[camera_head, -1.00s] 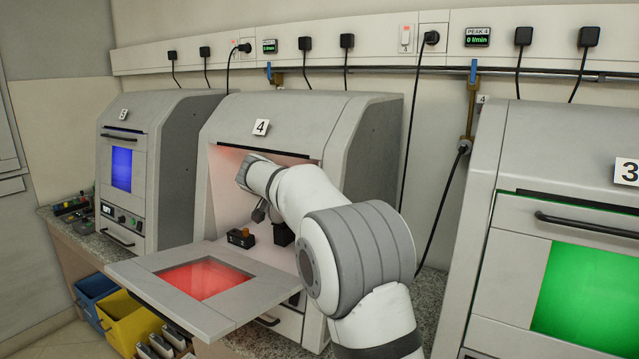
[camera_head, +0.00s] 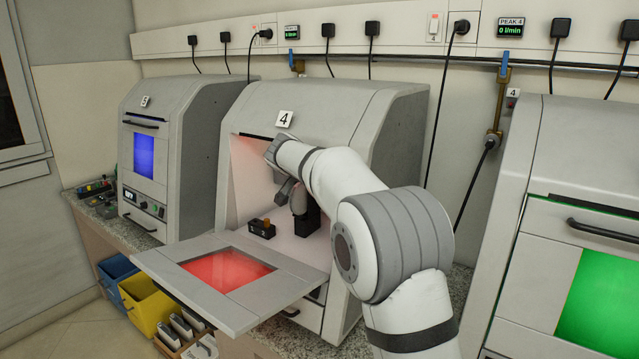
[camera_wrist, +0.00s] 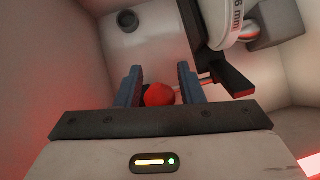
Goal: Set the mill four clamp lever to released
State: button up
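Mill four (camera_head: 375,130), marked "4", has its front door (camera_head: 165,268) folded down flat, with a red-lit window in it. My arm reaches into its lit opening. In the wrist view a red ball knob (camera_wrist: 159,95) sits between the two blue-grey fingers of my gripper (camera_wrist: 157,85). The fingers stand apart around it, with a narrow gap at the right finger; contact on the left is unclear. A thin rod runs right from behind the right finger, probably the lever's arm. The head view does not show the knob clearly.
A black block with an orange top (camera_head: 262,228) stands inside the opening, left of my gripper. In the wrist view a dark bar (camera_wrist: 222,68) and a white part marked "6 mm" (camera_wrist: 228,20) are close on the right. Mill five (camera_head: 170,160) stands left, mill three right.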

jog(key=shift+o, duration=0.6)
jog(key=shift+s+a, duration=0.1)
jog(key=shift+r, duration=0.1)
jog(key=shift+s+a+r, duration=0.2)
jog(key=shift+s, duration=0.05)
jog(key=b+v, duration=0.1)
jog(key=v, duration=0.6)
jog(key=shift+c, duration=0.5)
